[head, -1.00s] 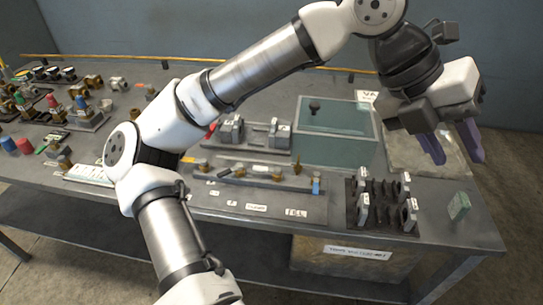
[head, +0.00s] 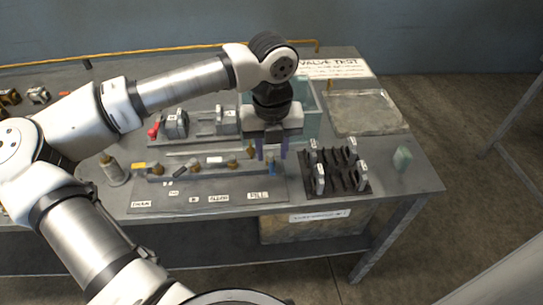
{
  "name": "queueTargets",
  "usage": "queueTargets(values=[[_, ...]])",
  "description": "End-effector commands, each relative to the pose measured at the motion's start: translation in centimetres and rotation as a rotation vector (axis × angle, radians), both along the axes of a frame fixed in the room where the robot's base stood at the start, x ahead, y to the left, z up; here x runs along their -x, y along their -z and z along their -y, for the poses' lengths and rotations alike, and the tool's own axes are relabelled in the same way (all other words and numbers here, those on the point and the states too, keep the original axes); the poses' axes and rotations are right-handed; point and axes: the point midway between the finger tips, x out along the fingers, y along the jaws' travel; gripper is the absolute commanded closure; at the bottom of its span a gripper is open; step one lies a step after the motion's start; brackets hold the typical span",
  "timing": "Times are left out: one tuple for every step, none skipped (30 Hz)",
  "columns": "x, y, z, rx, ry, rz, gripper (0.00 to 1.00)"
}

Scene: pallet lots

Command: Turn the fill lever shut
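The valve manifold (head: 205,180) lies on the bench, a dark plate with a row of brass fittings and a row of white labels along its front. The FILL label (head: 257,195) is at its right end. A small blue piece (head: 272,169) stands behind that label, perhaps the fill lever; its angle is too small to tell. My gripper (head: 271,154) points down over the right end of the manifold, with its two purple fingers apart and nothing seen between them. The fingers partly hide the brass fittings there; I cannot tell whether they touch anything.
A greenish clear tank (head: 305,110) stands just behind my gripper. A shallow grey tray (head: 365,112) is at the back right.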

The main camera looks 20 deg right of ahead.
Motion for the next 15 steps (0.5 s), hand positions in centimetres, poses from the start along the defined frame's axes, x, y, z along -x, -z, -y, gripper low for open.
queueTargets(values=[[0.1,0.8,0.0,0.002,0.003,-0.005,0.66],[0.2,1.3,0.1,0.002,0.003,-0.003,0.66],[0.1,1.8,0.0,0.001,0.002,-0.003,0.66],[0.1,2.2,0.0,0.001,0.001,-0.002,0.66],[0.1,2.6,0.0,0.001,0.001,-0.002,0.66],[0.1,3.0,0.0,0.001,0.001,-0.002,0.66],[0.1,3.2,0.0,0.002,0.001,-0.002,0.66],[0.0,3.4,0.0,0.002,0.001,-0.001,0.66],[0.1,3.6,0.1,0.002,0.001,-0.001,0.66],[0.1,3.7,0.1,0.002,0.001,-0.001,0.66],[0.1,3.8,0.1,0.002,0.001,-0.001,0.66],[0.1,3.9,0.1,0.002,0.002,-0.001,0.66],[0.1,3.9,0.1,0.002,0.002,-0.001,0.66],[0.1,3.9,0.1,0.002,0.002,-0.001,0.66],[0.1,4.0,0.1,0.002,0.002,-0.001,0.66]])
